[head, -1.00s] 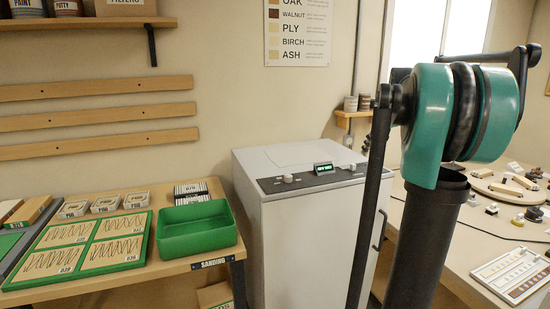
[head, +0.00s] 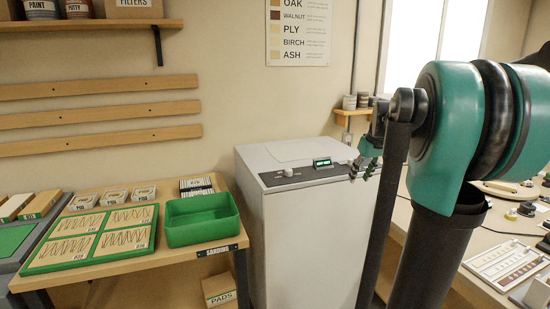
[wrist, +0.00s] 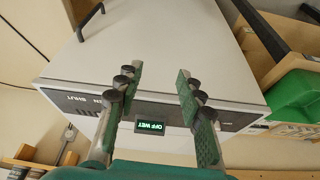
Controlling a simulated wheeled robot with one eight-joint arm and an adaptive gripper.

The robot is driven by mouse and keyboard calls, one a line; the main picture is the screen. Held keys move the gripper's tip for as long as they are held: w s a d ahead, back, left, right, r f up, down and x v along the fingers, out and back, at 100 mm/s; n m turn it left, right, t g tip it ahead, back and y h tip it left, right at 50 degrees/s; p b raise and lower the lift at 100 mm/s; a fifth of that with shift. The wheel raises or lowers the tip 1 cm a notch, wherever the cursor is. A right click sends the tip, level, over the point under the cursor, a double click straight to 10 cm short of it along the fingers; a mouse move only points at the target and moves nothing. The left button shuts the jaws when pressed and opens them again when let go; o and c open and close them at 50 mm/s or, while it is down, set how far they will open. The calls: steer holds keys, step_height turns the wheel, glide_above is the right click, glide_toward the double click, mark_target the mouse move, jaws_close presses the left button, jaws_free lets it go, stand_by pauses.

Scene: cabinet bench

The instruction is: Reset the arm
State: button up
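My gripper (wrist: 158,84) is open and empty in the wrist view, its two green-padded fingers apart. Between and behind the fingers is the front panel of a white cabinet-like machine (wrist: 180,45), with a small lit green display (wrist: 150,127). In the head view, the white machine (head: 305,225) stands in the middle. My gripper shows there only partly, as small green and dark parts (head: 367,165) near the machine's right top edge. My own arm link hides the rest of it. I see nothing held.
A green tray (head: 203,234) and a sanding board (head: 95,238) rest on the bench left of the machine. A shelf (head: 90,24) hangs above. On the right, a worktable (head: 480,235) holds several small items. A small wall shelf (head: 352,113) with jars is behind my arm.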

steer(key=s+a+f+m, duration=0.1)
steer(key=s+a+f, duration=0.2)
steer(key=s+f, duration=0.5)
steer(key=s+a+f+m, duration=0.1)
steer(key=s+a+f, duration=0.2)
steer(key=s+f, duration=0.5)
steer(key=s+a+f+m+h, duration=0.1)
steer(key=s+a+f, duration=0.3)
steer(key=s+f, duration=0.4)
steer(key=shift+s+f, duration=0.35)
steer(key=shift+s, duration=0.6)
steer(key=shift+o, duration=0.5)
steer(key=shift+a, duration=0.15)
